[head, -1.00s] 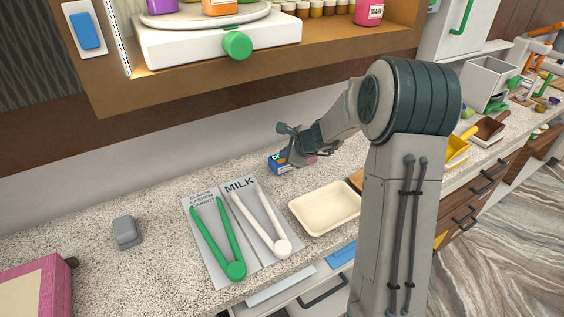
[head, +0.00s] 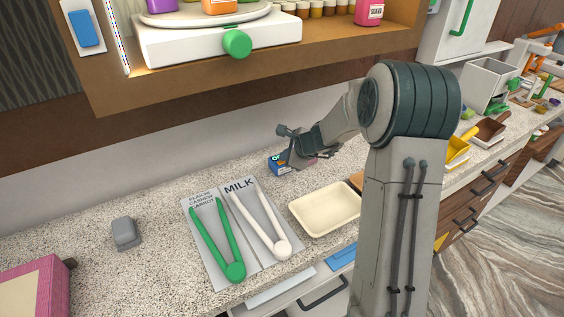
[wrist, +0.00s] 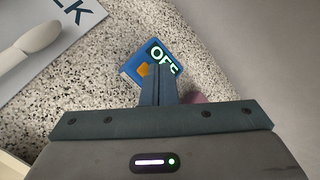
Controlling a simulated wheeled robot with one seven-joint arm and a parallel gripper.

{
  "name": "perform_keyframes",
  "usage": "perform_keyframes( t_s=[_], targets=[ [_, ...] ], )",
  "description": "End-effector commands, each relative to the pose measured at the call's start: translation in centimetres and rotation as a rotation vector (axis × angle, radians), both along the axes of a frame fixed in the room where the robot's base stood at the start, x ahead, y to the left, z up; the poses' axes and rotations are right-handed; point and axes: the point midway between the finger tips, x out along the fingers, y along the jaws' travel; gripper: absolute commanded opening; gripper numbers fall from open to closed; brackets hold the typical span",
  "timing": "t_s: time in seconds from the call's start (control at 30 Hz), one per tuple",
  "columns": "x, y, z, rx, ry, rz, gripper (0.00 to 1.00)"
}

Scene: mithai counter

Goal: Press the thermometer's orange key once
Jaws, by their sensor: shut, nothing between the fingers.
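The thermometer is a small blue device (wrist: 131,68) on the speckled counter. Its dark display (wrist: 158,52) shows green letters that read as "OFF", with the last letter partly covered. The orange key (wrist: 142,70) shows just left of my fingertips in the wrist view. My gripper (wrist: 157,70) is shut and empty, with its tips over the device beside the key. I cannot tell whether they touch it. In the head view the thermometer (head: 274,163) is partly hidden behind my gripper (head: 292,163).
A pinkish thing (wrist: 199,97) lies beside the thermometer, mostly hidden by my gripper. A cream tray (head: 326,211) stands in front. A shelf (head: 330,52) overhangs behind.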

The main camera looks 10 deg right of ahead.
Motion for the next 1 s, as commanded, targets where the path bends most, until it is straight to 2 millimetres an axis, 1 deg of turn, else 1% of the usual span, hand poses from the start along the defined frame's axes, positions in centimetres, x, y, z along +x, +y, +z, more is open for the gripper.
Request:
perform_keyframes(
  t_s=[0.43,0.77,1.0],
  targets=[
    [0.0,0.0,-0.1,0.0,0.001,0.001,0.0],
    [0.0,0.0,1.5,0.001,0.0,-0.001,0.0],
    [0.0,0.0,1.5,0.0,0.0,0.0,0.0]
  ],
)
